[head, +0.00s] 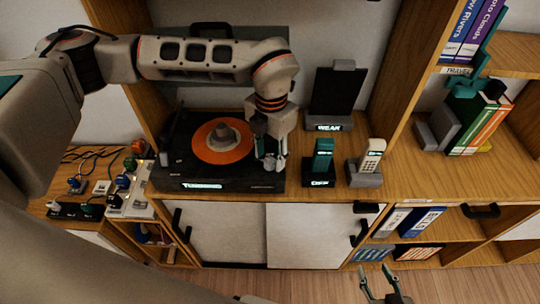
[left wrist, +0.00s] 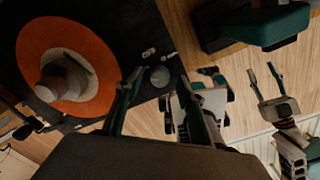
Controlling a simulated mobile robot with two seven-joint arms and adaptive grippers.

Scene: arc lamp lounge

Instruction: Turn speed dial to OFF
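The black turntable (head: 170,165) stands on the wooden cabinet with an orange record (head: 222,155) on it. A lit label on its front reads something like "TURNING" (head: 202,186). A small round grey knob (left wrist: 160,76), which looks like the speed dial, shows near the turntable's corner in the left wrist view. My left gripper (head: 272,165) points down over the turntable's right side and hides the knob in the head view. Its fingers (left wrist: 157,90) are apart on either side of the knob's line; contact cannot be told. My right gripper (head: 378,282) is open and empty, low in front of the cabinet.
A green handset on a base labelled "OFF" (head: 320,180) and a pale handset (head: 372,155) stand right of the turntable. A dark panel labelled "WEAK" (head: 334,95) stands behind. Plugs and cables (head: 90,185) lie at left.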

